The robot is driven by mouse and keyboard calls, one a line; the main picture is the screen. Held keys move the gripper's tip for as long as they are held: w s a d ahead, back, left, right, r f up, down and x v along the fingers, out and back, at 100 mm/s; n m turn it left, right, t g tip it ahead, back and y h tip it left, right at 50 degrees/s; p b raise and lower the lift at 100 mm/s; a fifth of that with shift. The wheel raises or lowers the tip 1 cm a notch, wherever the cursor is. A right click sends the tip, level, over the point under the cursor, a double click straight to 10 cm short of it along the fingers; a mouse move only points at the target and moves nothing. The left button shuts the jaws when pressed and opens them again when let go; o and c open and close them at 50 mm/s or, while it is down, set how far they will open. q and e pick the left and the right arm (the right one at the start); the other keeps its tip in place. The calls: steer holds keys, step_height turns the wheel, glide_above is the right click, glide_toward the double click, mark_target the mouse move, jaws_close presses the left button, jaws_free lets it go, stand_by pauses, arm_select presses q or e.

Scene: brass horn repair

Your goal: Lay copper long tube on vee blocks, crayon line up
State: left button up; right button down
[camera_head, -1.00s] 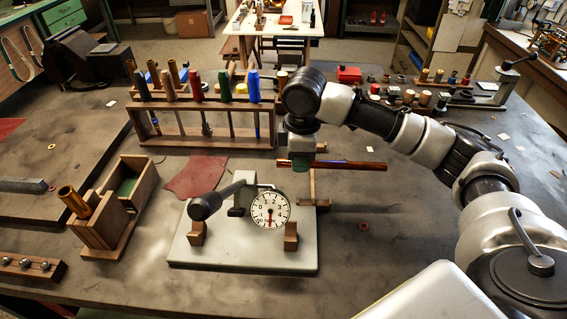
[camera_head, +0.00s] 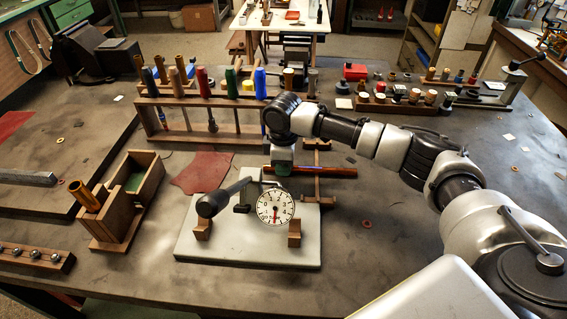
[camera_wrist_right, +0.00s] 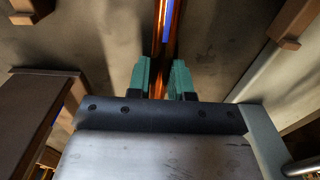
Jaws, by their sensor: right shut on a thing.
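My right gripper (camera_head: 281,172) is shut on the copper long tube (camera_head: 325,171) and holds it level, behind the dial gauge. The tube sticks out to the right. In the right wrist view the copper tube (camera_wrist_right: 158,75) runs between the teal fingers (camera_wrist_right: 165,80), and a blue line shows on its face toward the camera. Two small wooden blocks, which look like the vee blocks, stand on a pale plate (camera_head: 250,250): a left block (camera_head: 203,229) and a right block (camera_head: 294,234). Their notches are too small to tell. My left gripper is out of view.
A dial gauge (camera_head: 275,207) and a dark thick-ended rod (camera_head: 213,203) stand over the plate. A wooden stand (camera_head: 318,190) is just behind it. A tool rack (camera_head: 185,137) lies beyond, a wooden box (camera_head: 122,200) to the left. The right foreground bench is clear.

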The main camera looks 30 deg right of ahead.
steer(key=c, duration=1)
jaws_free()
steer(key=shift+f, duration=0.1)
step_height(320, 180, up, 12)
steer(key=shift+r+b, duration=0.2)
steer(key=shift+b, duration=0.35)
